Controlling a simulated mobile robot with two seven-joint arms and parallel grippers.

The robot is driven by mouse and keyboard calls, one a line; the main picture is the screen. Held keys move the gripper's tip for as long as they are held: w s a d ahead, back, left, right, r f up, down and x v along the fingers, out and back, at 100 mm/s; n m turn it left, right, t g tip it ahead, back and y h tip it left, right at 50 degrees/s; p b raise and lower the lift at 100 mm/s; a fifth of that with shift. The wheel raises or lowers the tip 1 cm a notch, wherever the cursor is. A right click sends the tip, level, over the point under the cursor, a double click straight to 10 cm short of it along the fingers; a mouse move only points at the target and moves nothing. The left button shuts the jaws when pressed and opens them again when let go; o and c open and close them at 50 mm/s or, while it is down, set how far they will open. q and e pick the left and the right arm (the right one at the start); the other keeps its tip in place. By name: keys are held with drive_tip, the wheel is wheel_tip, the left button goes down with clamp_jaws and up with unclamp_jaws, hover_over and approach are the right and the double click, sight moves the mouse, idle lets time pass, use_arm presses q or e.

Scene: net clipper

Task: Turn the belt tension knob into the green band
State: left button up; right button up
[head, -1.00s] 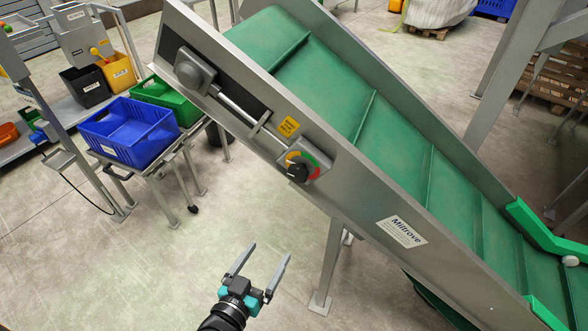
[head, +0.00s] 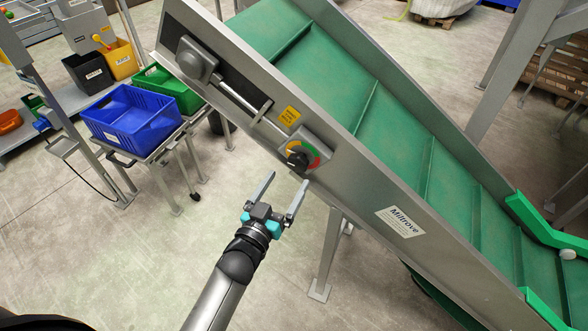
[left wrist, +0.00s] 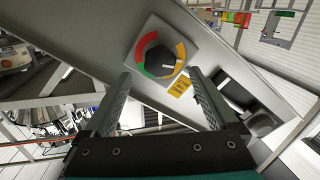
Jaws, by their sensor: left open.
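The belt tension knob (head: 298,159) is a black round knob on a square plate on the side of the sloped conveyor (head: 350,195). A ring of red, green and yellow-orange bands surrounds it. In the left wrist view the knob (left wrist: 160,59) has red at upper left, green (left wrist: 158,71) at lower left and yellow at right. Its white mark points right, towards the yellow side, off the green. My left gripper (head: 285,179) is open and empty, just below the knob and apart from it. In the wrist view its fingers (left wrist: 160,76) spread either side of the dial. My right gripper is not seen.
A yellow label (head: 289,115) and a metal tension rod (head: 240,97) are beside the dial on the frame. A conveyor leg (head: 327,255) stands below. A blue crate (head: 130,125) and a green crate (head: 168,92) are at left. The floor below the gripper is clear.

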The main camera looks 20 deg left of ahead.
sight(296, 166)
use_arm(q)
drive_tip(key=shift+w+d, duration=0.15)
drive_tip(key=shift+w, duration=1.1)
drive_tip(key=shift+w+d, duration=0.15)
drive_tip(key=shift+w, duration=1.1)
drive_tip(key=c, duration=1.4)
drive_tip(key=shift+o, duration=0.2)
